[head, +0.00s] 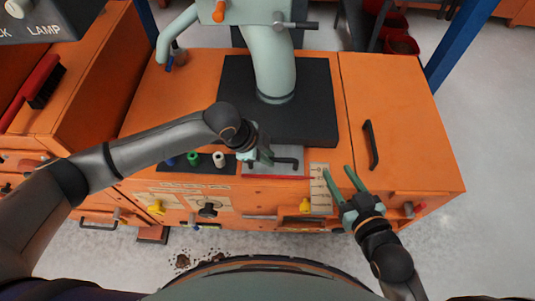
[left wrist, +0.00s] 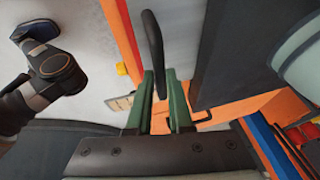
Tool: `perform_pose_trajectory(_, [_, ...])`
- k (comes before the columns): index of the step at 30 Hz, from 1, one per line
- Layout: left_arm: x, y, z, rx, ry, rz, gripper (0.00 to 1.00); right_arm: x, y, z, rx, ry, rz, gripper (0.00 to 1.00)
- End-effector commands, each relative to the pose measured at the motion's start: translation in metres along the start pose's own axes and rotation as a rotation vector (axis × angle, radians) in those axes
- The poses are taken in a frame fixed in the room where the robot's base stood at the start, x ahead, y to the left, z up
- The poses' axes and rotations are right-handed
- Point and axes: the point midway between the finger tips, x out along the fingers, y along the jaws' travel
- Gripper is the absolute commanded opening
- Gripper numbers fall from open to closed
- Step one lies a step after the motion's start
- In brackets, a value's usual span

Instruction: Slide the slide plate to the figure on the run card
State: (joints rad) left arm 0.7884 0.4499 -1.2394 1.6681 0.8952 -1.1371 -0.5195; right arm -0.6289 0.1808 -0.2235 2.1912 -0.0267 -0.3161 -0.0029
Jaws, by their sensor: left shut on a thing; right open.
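The grey slide plate (head: 257,168) lies on the front of the orange cabinet top, below the dark chute base, with a black bar handle (head: 289,162) on it. My left gripper (head: 262,157) is shut on the handle; in the left wrist view the dark handle (left wrist: 152,40) stands between its green fingers (left wrist: 163,95). My right gripper (head: 348,181) is open and empty beside the strip. I cannot tell which paper is the run card.
Pale paper labels (head: 186,199) are on the cabinet front, near yellow knobs (head: 156,207). A dark holder (head: 180,163) with coloured plugs is left of the plate. A black handle (head: 370,145) stands on the right lid.

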Motion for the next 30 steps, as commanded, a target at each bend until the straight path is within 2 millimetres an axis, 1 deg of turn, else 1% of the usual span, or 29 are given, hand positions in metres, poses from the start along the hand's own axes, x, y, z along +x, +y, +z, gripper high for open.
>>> perform_pose_trajectory(1, [0.0, 0.0003, 0.0, 0.0, 0.0, 0.001, 0.08, 0.0, 0.0, 0.0, 0.0, 0.0, 0.0, 0.5])
perform_pose_trajectory(3, [0.0, 0.0004, 0.0, 0.0, 0.0, 0.001, 0.0, 0.0, 0.0, 0.0001, 0.0, 0.0, 0.0, 0.5])
perform_pose_trajectory(30, [0.0, 0.0006, 0.0002, 0.0, -0.001, 0.002, 0.0, 0.0002, -0.0004, 0.0005, 0.001, -0.001, -0.001, 0.5])
